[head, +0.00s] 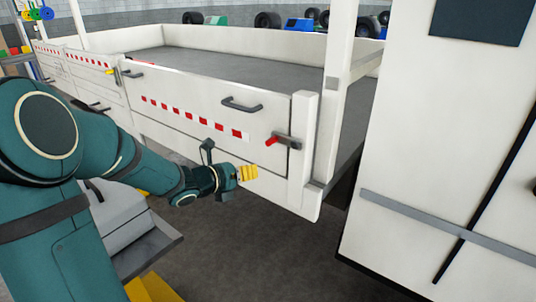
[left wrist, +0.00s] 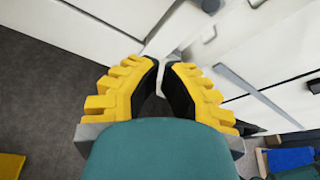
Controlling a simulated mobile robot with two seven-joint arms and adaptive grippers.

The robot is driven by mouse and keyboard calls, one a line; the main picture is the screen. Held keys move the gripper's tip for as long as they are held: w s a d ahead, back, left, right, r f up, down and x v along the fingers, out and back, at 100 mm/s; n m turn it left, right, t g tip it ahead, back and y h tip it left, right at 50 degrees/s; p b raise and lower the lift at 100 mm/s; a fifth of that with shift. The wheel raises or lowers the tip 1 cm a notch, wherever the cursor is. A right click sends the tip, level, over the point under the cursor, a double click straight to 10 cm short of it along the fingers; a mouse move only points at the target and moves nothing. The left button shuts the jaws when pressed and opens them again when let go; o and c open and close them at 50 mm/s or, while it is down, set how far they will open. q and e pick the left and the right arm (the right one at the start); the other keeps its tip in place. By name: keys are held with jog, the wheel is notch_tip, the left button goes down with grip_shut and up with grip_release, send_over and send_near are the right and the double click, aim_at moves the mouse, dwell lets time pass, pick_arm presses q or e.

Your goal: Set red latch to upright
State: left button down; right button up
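The red latch (head: 271,140) has a red grip on a dark grey body. It is at the right end of the white side panel (head: 190,92), beside the corner post. Its grip points left and slightly down, so it lies about level, not upright. My left gripper (head: 252,172), with yellow fingers, is below and left of the latch and apart from it. In the left wrist view, the two fingertips (left wrist: 161,64) are close together with a narrow gap and nothing visible between them. The latch cannot be made out there. My right gripper is not in view.
A dark handle (head: 241,105) juts from the panel above and left of the latch. The white corner post (head: 304,150) stands just right of it. A tall white cabinet (head: 440,130) fills the right side. Grey floor (head: 260,250) lies open below the panel.

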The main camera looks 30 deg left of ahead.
aim_at(282, 143)
pick_arm(q)
jog(key=w+p, duration=0.1)
jog(key=w, duration=0.8)
jog(key=shift+w+d+r+p, duration=0.25)
jog(key=shift+p, duration=0.05)
dwell(0.4)
